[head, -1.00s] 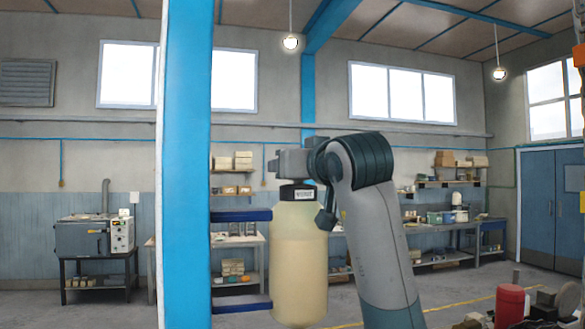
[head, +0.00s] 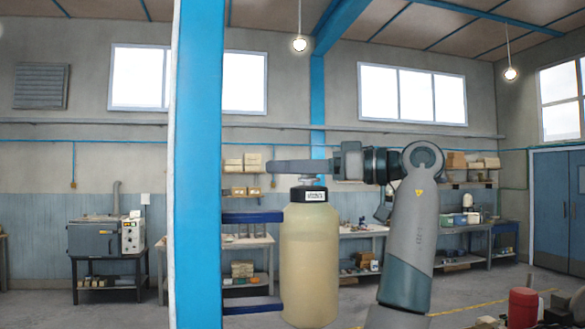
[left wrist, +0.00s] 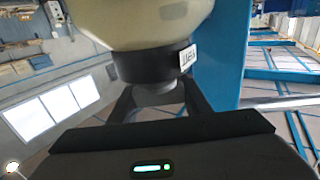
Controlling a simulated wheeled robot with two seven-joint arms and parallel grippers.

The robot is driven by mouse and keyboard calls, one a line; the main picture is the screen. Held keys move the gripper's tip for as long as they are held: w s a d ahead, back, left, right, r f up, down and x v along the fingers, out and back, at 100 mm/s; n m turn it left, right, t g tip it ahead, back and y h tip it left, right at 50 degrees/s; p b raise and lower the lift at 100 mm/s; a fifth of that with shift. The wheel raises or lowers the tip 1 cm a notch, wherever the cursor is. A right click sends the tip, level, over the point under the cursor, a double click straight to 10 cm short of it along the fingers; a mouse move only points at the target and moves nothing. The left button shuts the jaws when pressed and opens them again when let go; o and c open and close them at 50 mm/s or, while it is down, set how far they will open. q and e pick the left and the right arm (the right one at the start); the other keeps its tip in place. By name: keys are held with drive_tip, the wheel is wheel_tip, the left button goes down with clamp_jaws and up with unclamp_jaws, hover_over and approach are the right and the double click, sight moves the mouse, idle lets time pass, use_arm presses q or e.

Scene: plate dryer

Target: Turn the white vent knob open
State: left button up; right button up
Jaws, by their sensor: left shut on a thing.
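A pale yellow jug (head: 310,255) with a black cap (head: 309,194) stands upright beside the blue post. A small light knob (head: 310,181) shows on top of the cap, mostly hidden behind my left gripper (head: 300,167). The gripper lies level across the cap top, shut on the knob. In the left wrist view, the jug (left wrist: 170,22) appears upside down, with its black cap (left wrist: 150,65) and white label. There my left gripper's fingers (left wrist: 157,93) stand on either side of the shaded knob. My right gripper is out of view.
A blue post (head: 198,200) rises close to the jug's left, with dark blue brackets (head: 252,217) reaching towards the jug. Workbenches and shelves stand far back. A red canister (head: 522,308) is at the lower right.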

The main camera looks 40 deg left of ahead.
use_arm(q)
drive_tip(key=n+g+h, duration=0.1)
drive_tip(key=g, duration=0.1)
drive_tip(key=n+g, duration=0.1)
drive_tip(key=g, duration=0.1)
drive_tip(key=shift+s+d+r+n+h, duration=0.1)
drive_tip(key=shift+s+d+n+h, duration=0.05)
drive_tip(key=shift+s+n+h, duration=0.25)
drive_tip(key=shift+s+d+n+g+h, duration=0.15)
drive_tip(key=shift+n+g+h, duration=0.4)
drive_tip(key=shift+g, duration=0.15)
drive_tip(key=shift+s+d+n+g+h, duration=0.1)
drive_tip(key=shift+s+n+g+h, duration=0.05)
drive_tip(key=shift+n+g+h, duration=0.5)
drive_tip(key=shift+s+d+n+g+h, duration=0.15)
drive_tip(key=shift+n+g+h, duration=0.35)
drive_tip(key=shift+g, duration=0.25)
drive_tip(key=shift+d, duration=0.1)
drive_tip(key=o, duration=1)
drive_tip(key=shift+o, duration=0.2)
